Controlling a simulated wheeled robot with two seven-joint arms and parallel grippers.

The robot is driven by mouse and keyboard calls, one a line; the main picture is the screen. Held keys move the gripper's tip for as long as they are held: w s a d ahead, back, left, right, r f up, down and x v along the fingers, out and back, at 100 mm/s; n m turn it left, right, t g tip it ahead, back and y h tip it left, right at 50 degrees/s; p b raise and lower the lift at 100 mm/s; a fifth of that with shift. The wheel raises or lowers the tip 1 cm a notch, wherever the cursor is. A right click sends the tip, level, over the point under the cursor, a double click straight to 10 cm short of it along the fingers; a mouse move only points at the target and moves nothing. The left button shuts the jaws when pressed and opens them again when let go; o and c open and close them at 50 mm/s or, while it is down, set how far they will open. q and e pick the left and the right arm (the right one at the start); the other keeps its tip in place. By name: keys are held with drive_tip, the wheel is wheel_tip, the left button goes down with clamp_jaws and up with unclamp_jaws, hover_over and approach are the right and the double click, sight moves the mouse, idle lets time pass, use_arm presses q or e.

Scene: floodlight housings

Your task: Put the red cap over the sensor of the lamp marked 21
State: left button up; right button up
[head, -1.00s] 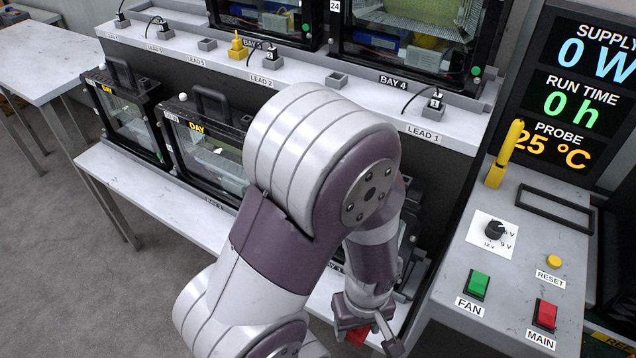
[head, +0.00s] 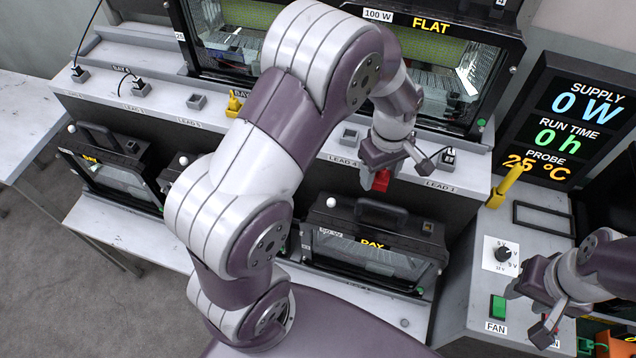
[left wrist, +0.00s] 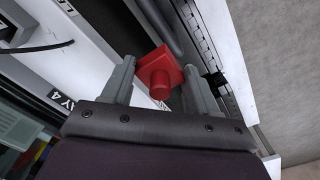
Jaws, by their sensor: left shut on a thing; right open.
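My left gripper (head: 388,172) is shut on the red cap (head: 381,181) and holds it above the white lead shelf's front edge, near LEAD 4. In the left wrist view the cap (left wrist: 160,75) sits between the two fingers, with a round stub toward the camera. My right gripper (head: 530,308) is open and empty beside the FAN switch. A black lamp marked DAY (head: 372,224) stands on the lower shelf with a small white ball (head: 331,202) on its top left. No number 21 is readable; I cannot tell which lamp bears it.
A FLAT lamp (head: 455,42) stands at the back. Another lamp (head: 115,165) stands at left; one behind my arm is mostly hidden. The lead shelf (head: 290,133) carries grey sockets, black plugs and a yellow plug (head: 234,102). The control panel (head: 485,228) is at right.

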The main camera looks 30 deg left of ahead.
use_arm(q)
drive_tip(key=s+a+f+p, duration=0.2)
drive_tip(key=a, duration=0.2)
hover_over(331, 200)
wheel_tip(331, 200, down, 4)
drive_tip(key=shift+w+a+r, duration=0.1)
drive_tip(key=shift+a+r, duration=0.05)
drive_tip(key=f, duration=0.1)
drive_tip(key=f+p, duration=0.1)
drive_tip(key=f, duration=0.1)
drive_tip(key=shift+d+f, duration=0.25)
drive_tip(key=shift+f, duration=0.3)
drive_tip(key=shift+a, duration=0.15)
use_arm(e)
wheel_tip(331, 200, up, 4)
drive_tip(key=shift+d+f, duration=0.1)
drive_tip(key=shift+d, duration=0.05)
use_arm(q)
drive_tip(key=shift+f, duration=0.65)
drive_tip(key=o, duration=1)
drive_tip(key=shift+o, duration=0.2)
use_arm(e)
drive_tip(key=shift+s+f, duration=0.1)
drive_tip(key=shift+f, duration=0.3)
drive_tip(key=shift+d, duration=0.1)
